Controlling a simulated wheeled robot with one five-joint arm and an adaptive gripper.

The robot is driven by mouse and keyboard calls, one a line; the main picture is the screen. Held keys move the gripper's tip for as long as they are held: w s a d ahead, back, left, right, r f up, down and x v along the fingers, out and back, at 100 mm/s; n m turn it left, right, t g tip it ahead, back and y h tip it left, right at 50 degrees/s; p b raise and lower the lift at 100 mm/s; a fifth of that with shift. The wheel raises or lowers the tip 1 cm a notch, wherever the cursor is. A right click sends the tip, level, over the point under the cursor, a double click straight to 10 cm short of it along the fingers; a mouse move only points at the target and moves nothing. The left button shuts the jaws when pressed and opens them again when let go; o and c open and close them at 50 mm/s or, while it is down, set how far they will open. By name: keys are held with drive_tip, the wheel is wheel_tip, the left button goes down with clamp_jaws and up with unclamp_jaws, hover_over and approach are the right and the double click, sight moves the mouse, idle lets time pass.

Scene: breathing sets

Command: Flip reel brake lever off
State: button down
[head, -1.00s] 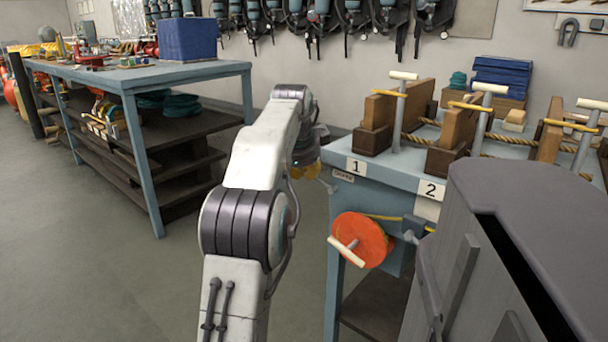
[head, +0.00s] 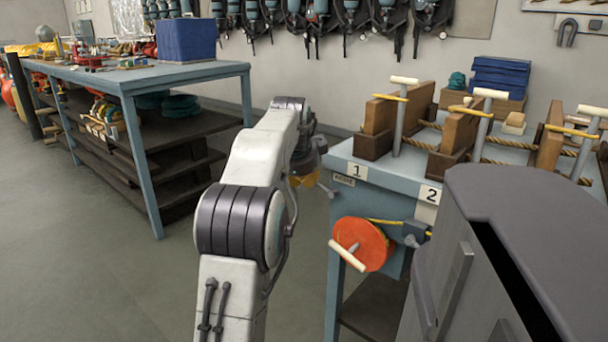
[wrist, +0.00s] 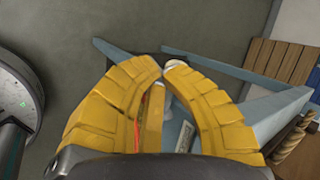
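The orange reel (head: 362,243) with a pale crank handle hangs on the front of the blue-grey bench, below the labels 1 and 2. A dark bracket (head: 415,233) with a small grey arm sits to its right; I cannot tell if this is the brake lever. My gripper (head: 308,179) is left of the bench corner, above and left of the reel, partly hidden by my arm. In the wrist view the yellow fingertips (wrist: 163,66) nearly meet, with nothing clearly held. A small pale end shows by the right fingertip, and an orange sliver shows between the fingers.
The bench top (head: 345,152) carries wooden blocks, grey posts with pale handles and ropes. A grey cabinet-like body (head: 535,210) fills the right foreground. A blue workbench (head: 130,80) with shelves stands at left. Open floor (head: 90,260) lies between.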

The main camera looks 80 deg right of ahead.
drive_tip(key=shift+r, duration=0.2)
drive_tip(key=shift+r+p, duration=0.7)
drive_tip(key=shift+p, duration=0.35)
